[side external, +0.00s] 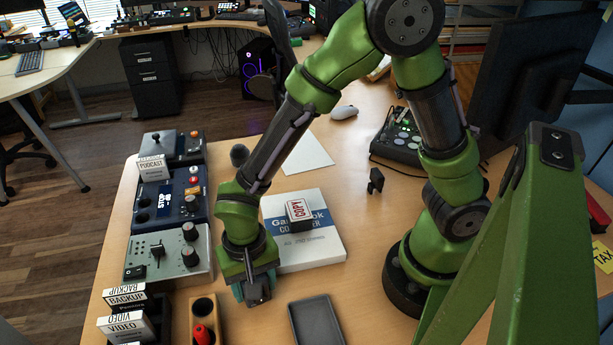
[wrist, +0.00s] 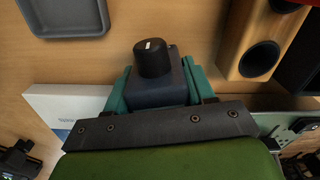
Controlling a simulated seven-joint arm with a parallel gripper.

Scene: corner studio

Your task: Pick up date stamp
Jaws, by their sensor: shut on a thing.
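My gripper (side external: 256,283) points down over the desk, just in front of the white-and-blue box. Its teal fingers are shut on a dark block with a round black knob (wrist: 154,60), which I take to be the date stamp. The knob has a small white mark and points away from the wrist in the wrist view. In the side view the fingers and wrist hide most of this block. I cannot tell whether it touches the desk.
A white-and-blue box (side external: 318,255) carries a COPY block (side external: 299,212). A grey tray (side external: 316,322) and a wooden holder (side external: 222,316) with a red item (side external: 202,335) stand nearby. Control panels (side external: 170,252) line the left. Labelled blocks (side external: 127,325) stand front left.

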